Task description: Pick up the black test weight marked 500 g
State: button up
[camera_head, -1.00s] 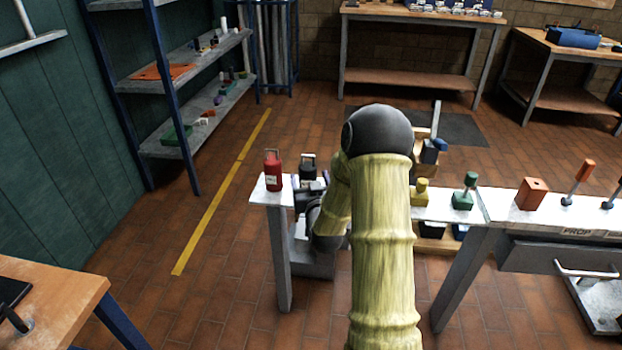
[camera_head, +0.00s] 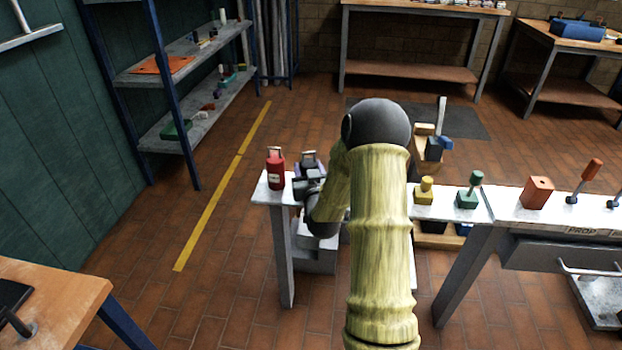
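The black test weight (camera_head: 308,161) stands on the left end of the white bench, just right of a red weight. Only its upper part and handle show; my gripper and wrist hide the rest, and its marking cannot be read. My gripper (camera_head: 303,184) is small and dark in this view, directly in front of the black weight. I cannot tell whether its fingers touch the weight or how far apart they are.
The red weight (camera_head: 276,170) stands close left of my gripper, near the bench end. A yellow weight (camera_head: 425,190), a green weight (camera_head: 468,192) and an orange block (camera_head: 537,192) stand farther right on the white bench (camera_head: 505,205). Open floor lies left of the bench.

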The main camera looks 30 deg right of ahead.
aim_at(309, 160)
jog(key=shift+d, duration=0.15)
jog(key=c, duration=0.7)
jog(key=shift+o, duration=0.2)
jog(key=shift+d, duration=0.15)
jog(key=shift+r, duration=0.15)
notch_tip(309, 160, up, 10)
jog(key=p, duration=0.3)
jog(key=shift+w, duration=0.1)
